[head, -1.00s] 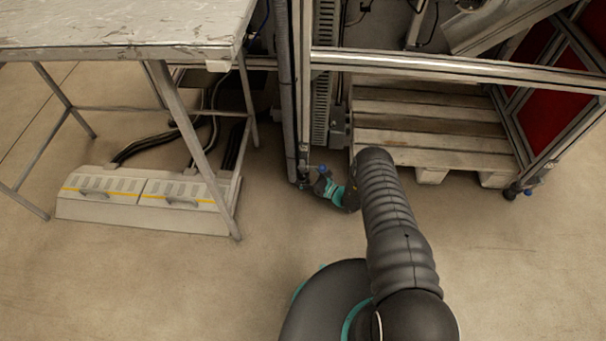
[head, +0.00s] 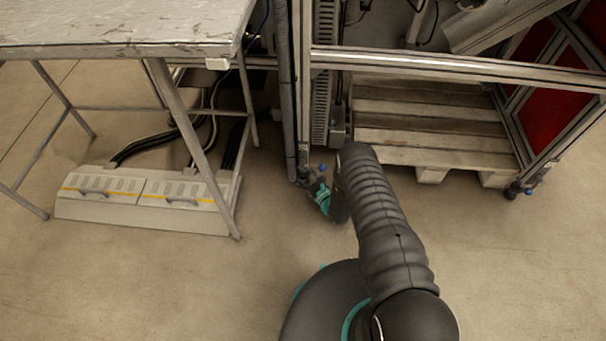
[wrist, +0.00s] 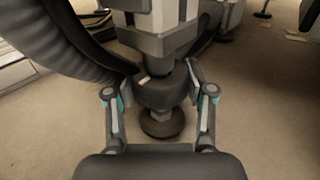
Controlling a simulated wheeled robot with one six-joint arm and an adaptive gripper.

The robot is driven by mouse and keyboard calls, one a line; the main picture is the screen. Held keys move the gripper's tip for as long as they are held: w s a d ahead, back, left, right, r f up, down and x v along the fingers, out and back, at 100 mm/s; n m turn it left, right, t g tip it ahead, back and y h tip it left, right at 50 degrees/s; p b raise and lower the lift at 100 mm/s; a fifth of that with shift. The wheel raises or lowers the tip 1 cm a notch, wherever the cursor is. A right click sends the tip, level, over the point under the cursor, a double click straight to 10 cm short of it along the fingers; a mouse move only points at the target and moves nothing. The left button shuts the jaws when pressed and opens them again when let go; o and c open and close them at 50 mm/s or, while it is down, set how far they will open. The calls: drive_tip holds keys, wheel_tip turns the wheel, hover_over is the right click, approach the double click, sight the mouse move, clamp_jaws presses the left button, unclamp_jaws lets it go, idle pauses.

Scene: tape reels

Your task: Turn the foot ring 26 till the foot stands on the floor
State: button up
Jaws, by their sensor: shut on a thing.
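The foot ring 26 (wrist: 162,92) is a dark, thick ring under a grey frame post in the wrist view. My gripper (wrist: 163,84) has one finger on each side of it and is shut on it. A small pale mark shows on the ring's upper left. Below it are a short stem and the round dark foot (wrist: 162,124), close to the floor. Whether the foot touches the floor is hard to tell. In the head view my gripper (head: 312,184) is at the bottom of the left post, and my wrist hides most of the ring and foot.
A metal table (head: 120,30) stands at the left, with a pale floor box (head: 150,202) below it. A wooden pallet (head: 430,137) lies inside the frame. A thick dark hose (wrist: 65,45) runs close to my gripper's left. The front floor is clear.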

drive_tip(key=shift+m+t+h, duration=0.5)
drive_tip(key=shift+h, duration=0.2)
drive_tip(key=o, duration=1.2)
drive_tip(key=v, duration=1.2)
